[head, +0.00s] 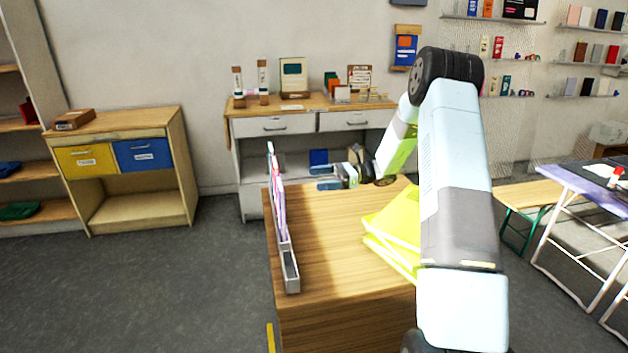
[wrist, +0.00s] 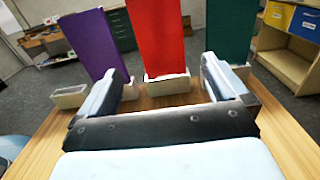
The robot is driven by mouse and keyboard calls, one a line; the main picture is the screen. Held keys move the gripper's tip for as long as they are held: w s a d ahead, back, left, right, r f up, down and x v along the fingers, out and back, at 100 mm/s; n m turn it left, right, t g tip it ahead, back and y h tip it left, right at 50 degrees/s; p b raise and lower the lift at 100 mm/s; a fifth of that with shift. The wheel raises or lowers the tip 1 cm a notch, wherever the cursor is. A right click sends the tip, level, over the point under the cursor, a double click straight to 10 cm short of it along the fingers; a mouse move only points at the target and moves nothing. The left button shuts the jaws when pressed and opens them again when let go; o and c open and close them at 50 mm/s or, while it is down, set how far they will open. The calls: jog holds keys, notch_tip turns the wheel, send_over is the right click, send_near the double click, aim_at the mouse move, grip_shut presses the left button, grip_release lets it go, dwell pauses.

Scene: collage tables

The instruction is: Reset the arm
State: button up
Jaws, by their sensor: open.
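My gripper (wrist: 163,88) is open and empty in the wrist view, its two fingers wide apart above the wooden table. In the head view my gripper (head: 332,178) is at the end of my bent arm, over the far part of the table and pointing left. In the wrist view a red upright panel (wrist: 156,38) stands in a white holder beyond the gap between the fingers. A purple panel (wrist: 92,45) stands to its left and a green one (wrist: 229,30) to its right. The fingers partly hide the outer holders; I cannot tell the exact distance to them.
The wooden table (head: 325,235) has a row of narrow holders (head: 290,268) along its left edge. Yellow folders (head: 392,240) lie on its right side, partly behind my arm. A drawer cabinet (head: 275,124) stands behind. Open grey floor lies to the left.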

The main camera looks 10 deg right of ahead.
dwell(0.3)
jog(key=s+a+r+n+g+h, duration=0.1)
jog(key=s+a+r+n+h, duration=0.2)
jog(key=s+r+n+h, duration=0.5)
jog(key=s+a+r+n+g+h, duration=0.1)
jog(key=s+a+r+h, duration=0.1)
jog(key=s+r, duration=0.65)
jog(key=s+d+r+n+t+h, duration=0.1)
jog(key=s+d+n+t+h, duration=0.1)
jog(key=s, duration=0.6)
jog(key=s+d+r+n+t+h, duration=0.1)
jog(key=s+d+n+t+h, duration=0.1)
jog(key=s, duration=0.6)
jog(key=s+d+r+n+t+h, duration=0.1)
jog(key=s+d+n+t+h, duration=0.2)
jog(key=s, duration=0.6)
jog(key=shift+r+n+t+h, duration=0.35)
jog(key=shift+n+h, duration=0.15)
jog(key=shift+n, duration=0.5)
